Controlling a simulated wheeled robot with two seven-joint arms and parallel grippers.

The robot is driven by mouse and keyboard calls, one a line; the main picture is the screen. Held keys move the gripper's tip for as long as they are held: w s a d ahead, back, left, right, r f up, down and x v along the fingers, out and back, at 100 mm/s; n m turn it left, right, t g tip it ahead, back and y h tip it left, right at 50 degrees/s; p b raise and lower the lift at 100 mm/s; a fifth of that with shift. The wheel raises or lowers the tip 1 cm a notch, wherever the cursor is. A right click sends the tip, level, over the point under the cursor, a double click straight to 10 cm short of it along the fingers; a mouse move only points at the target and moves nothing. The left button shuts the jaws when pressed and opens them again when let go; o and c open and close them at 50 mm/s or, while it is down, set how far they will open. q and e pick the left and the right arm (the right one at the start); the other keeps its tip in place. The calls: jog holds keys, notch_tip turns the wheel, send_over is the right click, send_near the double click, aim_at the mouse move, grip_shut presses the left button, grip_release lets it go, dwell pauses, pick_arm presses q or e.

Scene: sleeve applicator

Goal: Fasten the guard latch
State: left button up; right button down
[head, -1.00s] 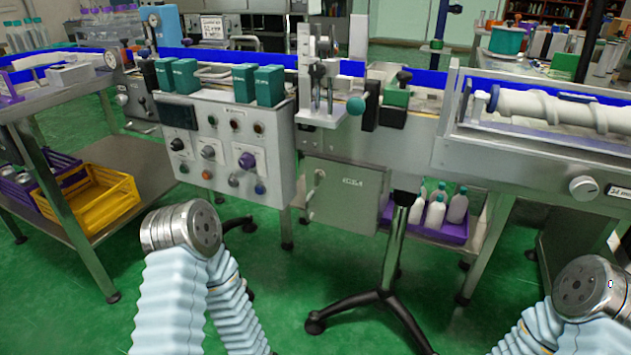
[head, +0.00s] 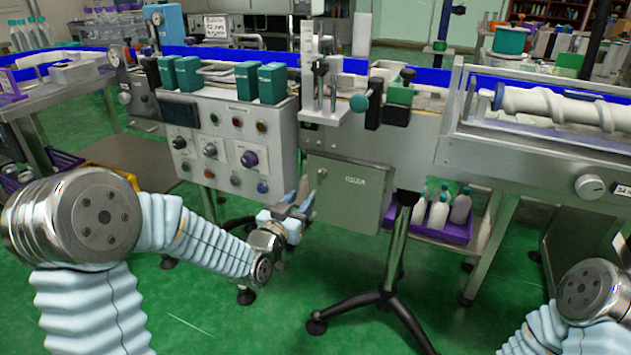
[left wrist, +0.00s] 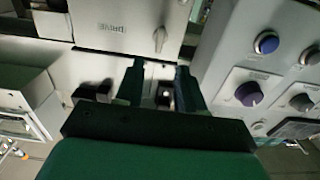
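A grey guard box (head: 352,205) with a labelled front hangs under the conveyor, right of the control panel. A small light lever, seemingly the latch (head: 322,174), is at its upper left; it shows in the left wrist view as a narrow upright lever (left wrist: 159,40). Whether it is fastened, I cannot tell. My left gripper (head: 304,202) is just left of the box and below the lever, in front of the panel's lower right. In the left wrist view its dark fingers (left wrist: 160,72) are apart and empty. My right gripper is out of view; only its arm shows.
The control panel (head: 226,118) with knobs and buttons stands close to the left gripper. A black tripod stand (head: 388,270) is below right of the box. A purple crate (head: 455,232) of bottles sits further right.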

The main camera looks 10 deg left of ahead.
aim_at(318, 179)
pick_arm(q)
jog(key=w, duration=0.3)
jog(key=w+d+p, duration=0.1)
jog(key=w, duration=0.5)
jog(key=shift+w+d, duration=0.3)
jog(key=shift+d, duration=0.05)
grip_shut()
